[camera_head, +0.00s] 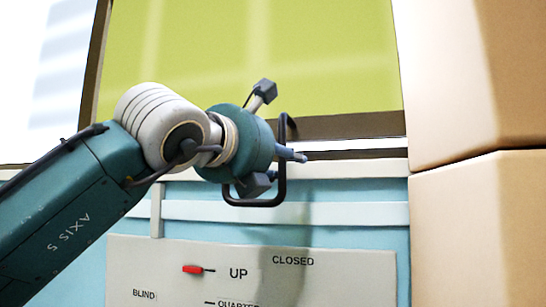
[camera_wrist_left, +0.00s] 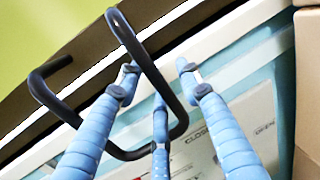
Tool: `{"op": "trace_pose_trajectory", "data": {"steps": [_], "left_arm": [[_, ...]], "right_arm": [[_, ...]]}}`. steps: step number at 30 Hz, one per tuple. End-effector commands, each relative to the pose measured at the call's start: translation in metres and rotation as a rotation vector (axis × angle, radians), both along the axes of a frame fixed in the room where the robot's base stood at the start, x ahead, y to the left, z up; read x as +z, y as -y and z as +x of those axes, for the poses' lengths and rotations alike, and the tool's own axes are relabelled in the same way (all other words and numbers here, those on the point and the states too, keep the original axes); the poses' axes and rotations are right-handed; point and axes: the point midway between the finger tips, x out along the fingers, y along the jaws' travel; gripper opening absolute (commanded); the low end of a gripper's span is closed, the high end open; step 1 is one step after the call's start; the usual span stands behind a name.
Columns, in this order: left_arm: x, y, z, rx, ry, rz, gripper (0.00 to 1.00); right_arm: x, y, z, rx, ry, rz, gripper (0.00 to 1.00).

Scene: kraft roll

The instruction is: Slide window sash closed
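The window sash has a dark bottom rail (camera_head: 350,125) below a yellow-green pane (camera_head: 250,60) in the head view. A dark loop handle (camera_head: 282,180) sits at the rail, and it crosses the left wrist view (camera_wrist_left: 158,78). My left gripper (camera_head: 284,150) is at this handle, its fingers spread apart. In the left wrist view my light blue fingers (camera_wrist_left: 160,85) lie on both sides of one handle bar. Gaps show there, and I cannot tell whether any finger touches it. My right gripper is not in view.
Stacked tan boxes (camera_head: 475,75) stand close on the right. A pale sill (camera_head: 340,168) runs below the rail. A panel (camera_head: 330,285) below it reads UP, CLOSED and BLIND, with a red marker (camera_head: 192,269) beside UP. A bright pale area (camera_head: 45,80) lies left of the sash.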

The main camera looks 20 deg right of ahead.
Motion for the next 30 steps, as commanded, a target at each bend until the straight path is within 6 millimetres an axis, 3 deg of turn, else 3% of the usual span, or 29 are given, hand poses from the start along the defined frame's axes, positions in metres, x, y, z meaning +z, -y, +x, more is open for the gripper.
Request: {"op": "trace_pose_trajectory", "data": {"steps": [5,18,30], "left_arm": [[0.001,-0.016,-0.014,-0.002,0.003,-0.001,0.36],[0.001,-0.081,-0.069,-0.001,0.002,-0.002,0.36],[0.000,-0.091,-0.077,-0.001,0.000,-0.001,0.36]], "right_arm": [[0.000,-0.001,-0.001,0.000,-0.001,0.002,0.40],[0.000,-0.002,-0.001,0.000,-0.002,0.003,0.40],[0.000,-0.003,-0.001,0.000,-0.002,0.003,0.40]]}}
